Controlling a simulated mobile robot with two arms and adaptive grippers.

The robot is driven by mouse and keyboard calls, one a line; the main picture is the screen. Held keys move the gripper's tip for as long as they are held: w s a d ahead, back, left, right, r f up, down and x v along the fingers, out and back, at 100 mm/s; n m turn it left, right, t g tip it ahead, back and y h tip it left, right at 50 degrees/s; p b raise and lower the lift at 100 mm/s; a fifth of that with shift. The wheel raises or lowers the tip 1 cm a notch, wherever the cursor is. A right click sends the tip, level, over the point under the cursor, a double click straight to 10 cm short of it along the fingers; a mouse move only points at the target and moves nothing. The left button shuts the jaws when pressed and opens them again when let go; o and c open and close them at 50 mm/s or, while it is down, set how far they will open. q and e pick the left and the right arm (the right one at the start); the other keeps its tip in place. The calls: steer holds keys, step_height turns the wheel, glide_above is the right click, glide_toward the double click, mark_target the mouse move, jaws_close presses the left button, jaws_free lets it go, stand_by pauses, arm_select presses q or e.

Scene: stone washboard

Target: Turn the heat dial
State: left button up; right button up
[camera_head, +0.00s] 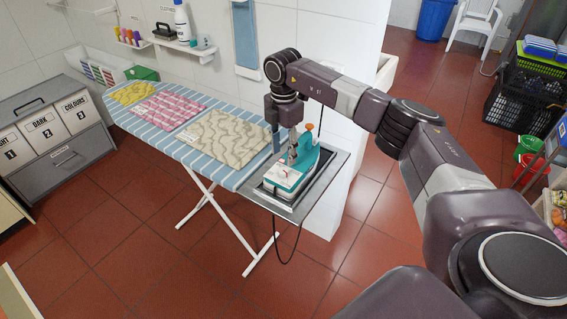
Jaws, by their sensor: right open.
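A teal and white iron (312,168) rests on a metal rest plate (329,181) at the near right end of the ironing board. An orange knob (309,127) stands up at its back. A small pale spot with a red mark (284,171) on the iron's top may be the heat dial; it is too small to be sure. My right gripper (292,158) reaches down from above, open, with its fingertips at the iron's handle area. I cannot tell whether they touch it. My left gripper is out of view.
The striped ironing board (186,149) carries folded yellow, pink and beige cloths (225,138). A white wall pillar (335,60) stands close behind the iron. A dark cord (277,245) hangs below the plate. Grey bins (50,130) stand left; crates (520,100) stand right. Red floor in front is clear.

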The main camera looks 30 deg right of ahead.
step_height(320, 180, up, 5)
steer(key=shift+r, duration=0.2)
stand_by(0.5)
